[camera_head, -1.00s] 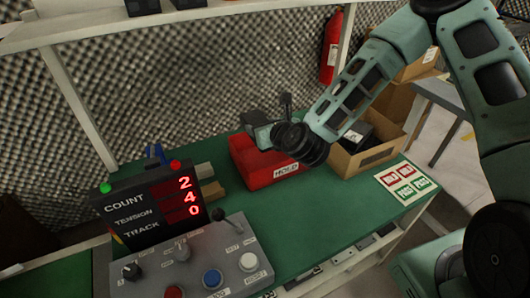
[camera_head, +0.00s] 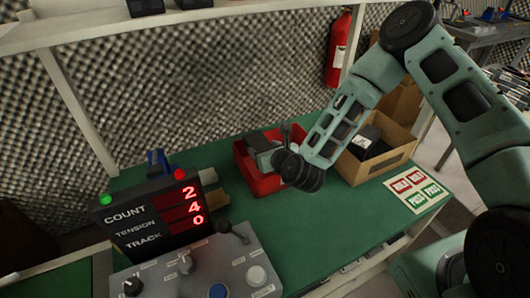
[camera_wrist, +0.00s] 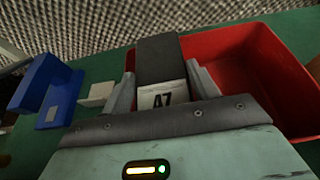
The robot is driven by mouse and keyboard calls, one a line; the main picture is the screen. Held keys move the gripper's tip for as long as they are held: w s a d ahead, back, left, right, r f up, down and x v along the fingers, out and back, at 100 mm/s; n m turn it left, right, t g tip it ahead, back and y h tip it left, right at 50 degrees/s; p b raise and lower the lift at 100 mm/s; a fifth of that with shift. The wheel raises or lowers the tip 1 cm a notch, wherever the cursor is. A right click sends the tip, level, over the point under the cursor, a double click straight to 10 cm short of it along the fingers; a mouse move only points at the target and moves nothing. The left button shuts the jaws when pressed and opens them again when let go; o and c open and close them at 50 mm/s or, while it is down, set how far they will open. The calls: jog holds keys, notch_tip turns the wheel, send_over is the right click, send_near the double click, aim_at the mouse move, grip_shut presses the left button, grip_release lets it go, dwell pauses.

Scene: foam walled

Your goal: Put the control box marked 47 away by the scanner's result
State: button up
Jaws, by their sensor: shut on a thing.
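My gripper (camera_wrist: 162,88) is shut on a dark grey control box (camera_wrist: 162,58) with a white label that reads like 47. The box sits between the two fingers, label facing the wrist camera. In the head view my gripper (camera_head: 268,150) is over the red bin (camera_head: 243,165), and the held box is hard to make out there. In the wrist view the red bin (camera_wrist: 270,80) lies below and right of the held box, and its visible floor is bare. I cannot tell the height above it. A console display (camera_head: 150,215) reads COUNT 2, TENSION 4, TRACK 0.
A cardboard box (camera_head: 395,153) right of the bin holds a dark box with a white label (camera_head: 359,142). A card (camera_head: 416,191) with red and green labels lies at the bench's right. A blue holder (camera_wrist: 45,90) stands left of the bin. Green bench front (camera_head: 320,235) is clear.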

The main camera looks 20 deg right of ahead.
jog(key=shift+f, duration=0.6)
